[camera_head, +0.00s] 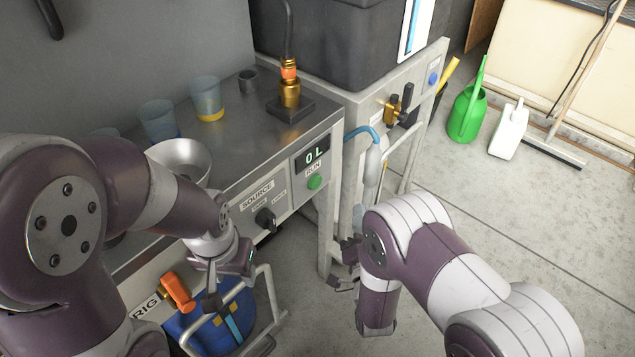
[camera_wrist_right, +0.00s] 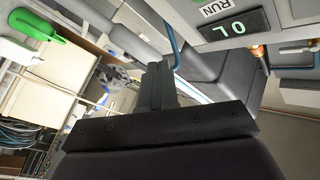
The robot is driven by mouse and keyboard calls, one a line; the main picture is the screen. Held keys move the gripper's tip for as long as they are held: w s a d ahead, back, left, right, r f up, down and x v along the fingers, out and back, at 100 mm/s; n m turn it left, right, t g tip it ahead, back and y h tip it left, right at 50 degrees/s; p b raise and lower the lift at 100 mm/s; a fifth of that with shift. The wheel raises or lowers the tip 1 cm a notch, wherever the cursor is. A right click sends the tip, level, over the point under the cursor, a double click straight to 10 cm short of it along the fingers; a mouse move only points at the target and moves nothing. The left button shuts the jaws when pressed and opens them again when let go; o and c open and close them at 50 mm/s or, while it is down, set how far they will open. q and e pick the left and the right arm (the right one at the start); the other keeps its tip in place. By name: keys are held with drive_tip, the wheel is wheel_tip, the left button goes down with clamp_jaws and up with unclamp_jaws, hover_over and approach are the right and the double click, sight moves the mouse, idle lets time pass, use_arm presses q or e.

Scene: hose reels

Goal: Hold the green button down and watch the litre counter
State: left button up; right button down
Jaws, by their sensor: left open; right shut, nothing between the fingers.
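The green button (camera_head: 314,182) sits under the RUN label on the front panel of the bench. Above it, the litre counter (camera_head: 312,154) reads "0 L"; it also shows upside down in the right wrist view (camera_wrist_right: 235,28), where the button is out of frame. My right gripper (camera_head: 345,268) is shut and empty, low and to the right of the button, apart from it, beside the bench leg. Its shut fingers show in the wrist view (camera_wrist_right: 158,86). My left gripper (camera_head: 229,281) is open and empty in front of the blue bucket, below the panel.
A black knob (camera_head: 265,219) is on the SOURCE panel. An orange handle (camera_head: 178,291) is beside the blue bucket (camera_head: 205,335). Cups, a metal bowl (camera_head: 181,158) and a brass fitting (camera_head: 289,92) stand on the bench. A green watering can (camera_head: 467,115) and white jug (camera_head: 508,132) stand on the floor.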

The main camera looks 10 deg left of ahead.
sight(316, 183)
drive_tip(key=w+a+b, duration=0.2)
drive_tip(key=w+a, duration=0.3)
drive_tip(key=a, duration=0.2)
idle(0.4)
drive_tip(key=shift+w, duration=0.1)
drive_tip(key=shift+a+b, duration=0.15)
drive_tip(key=shift+b, duration=0.15)
idle(1.5)
drive_tip(key=shift+w+a, duration=0.25)
drive_tip(key=shift+w+a+b, duration=0.3)
drive_tip(key=shift+a+b, duration=0.05)
drive_tip(key=shift+a, duration=0.1)
idle(2.0)
drive_tip(key=shift+d, duration=0.1)
idle(1.0)
drive_tip(key=shift+s+d+p, duration=0.35)
drive_tip(key=shift+s+d, duration=0.2)
drive_tip(key=shift+d, duration=0.15)
